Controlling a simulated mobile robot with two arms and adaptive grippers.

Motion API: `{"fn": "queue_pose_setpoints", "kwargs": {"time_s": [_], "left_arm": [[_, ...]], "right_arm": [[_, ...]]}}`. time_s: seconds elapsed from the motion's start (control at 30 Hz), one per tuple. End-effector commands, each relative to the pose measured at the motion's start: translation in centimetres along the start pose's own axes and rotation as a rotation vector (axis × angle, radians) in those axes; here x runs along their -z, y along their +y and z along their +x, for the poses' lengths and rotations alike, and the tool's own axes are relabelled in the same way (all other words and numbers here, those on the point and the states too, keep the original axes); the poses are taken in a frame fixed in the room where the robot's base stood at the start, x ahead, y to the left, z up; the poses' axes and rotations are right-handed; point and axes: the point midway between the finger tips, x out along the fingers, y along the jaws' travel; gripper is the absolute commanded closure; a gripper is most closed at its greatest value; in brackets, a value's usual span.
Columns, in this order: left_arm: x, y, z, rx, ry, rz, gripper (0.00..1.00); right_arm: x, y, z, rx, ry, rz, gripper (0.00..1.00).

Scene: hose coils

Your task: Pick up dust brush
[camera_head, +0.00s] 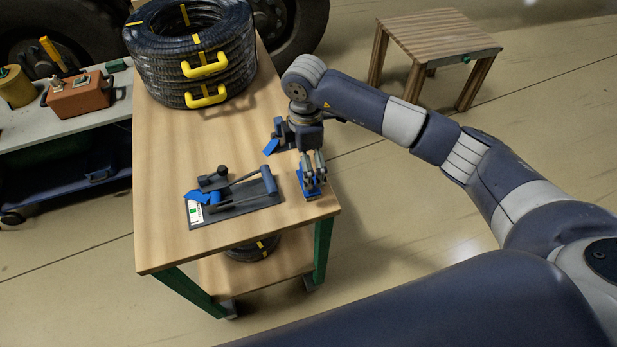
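A small blue and dark object (311,194), which looks like the dust brush, is at the right front edge of the wooden table. My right gripper (313,172) points down right over it, with the fingers at its upper part. The fingers hide part of the object, and I cannot tell whether they are closed on it. My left gripper is not in view.
A dark plate tool with a lever and blue parts (240,203) lies left of my gripper. A blue and dark item (271,146) lies behind it. Stacked black hose coils (190,50) with yellow handles fill the table's back. A slatted stool (436,36) stands at the right.

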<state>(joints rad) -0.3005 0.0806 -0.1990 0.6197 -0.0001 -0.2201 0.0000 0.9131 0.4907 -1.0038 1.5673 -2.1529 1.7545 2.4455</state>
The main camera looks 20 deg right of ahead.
Motion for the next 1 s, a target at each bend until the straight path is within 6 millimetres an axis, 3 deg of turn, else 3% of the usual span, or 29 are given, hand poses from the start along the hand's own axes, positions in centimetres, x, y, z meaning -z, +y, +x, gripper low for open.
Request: {"fn": "queue_pose_setpoints", "kwargs": {"time_s": [0.17,0.33,0.5,0.73,0.77,0.97,1.0], "left_arm": [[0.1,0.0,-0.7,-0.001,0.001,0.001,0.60],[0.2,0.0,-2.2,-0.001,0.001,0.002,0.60],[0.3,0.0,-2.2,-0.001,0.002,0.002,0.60],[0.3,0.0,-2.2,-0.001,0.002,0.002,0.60],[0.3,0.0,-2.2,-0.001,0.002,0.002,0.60],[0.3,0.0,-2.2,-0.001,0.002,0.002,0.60],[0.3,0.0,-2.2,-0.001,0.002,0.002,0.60]], "right_arm": [[-0.1,-0.3,1.2,0.001,0.001,-0.001,0.06],[-0.5,-1.0,3.6,0.004,0.000,-0.001,0.06],[-0.3,-0.8,5.6,0.001,0.002,-0.002,0.06],[-0.3,-0.8,5.8,-0.001,0.002,-0.003,0.06],[-0.3,-0.8,5.8,-0.001,0.002,-0.003,0.08],[-0.3,-0.8,5.8,-0.001,0.002,-0.003,0.53],[-0.3,-0.8,5.8,-0.001,0.002,-0.003,0.54]]}}
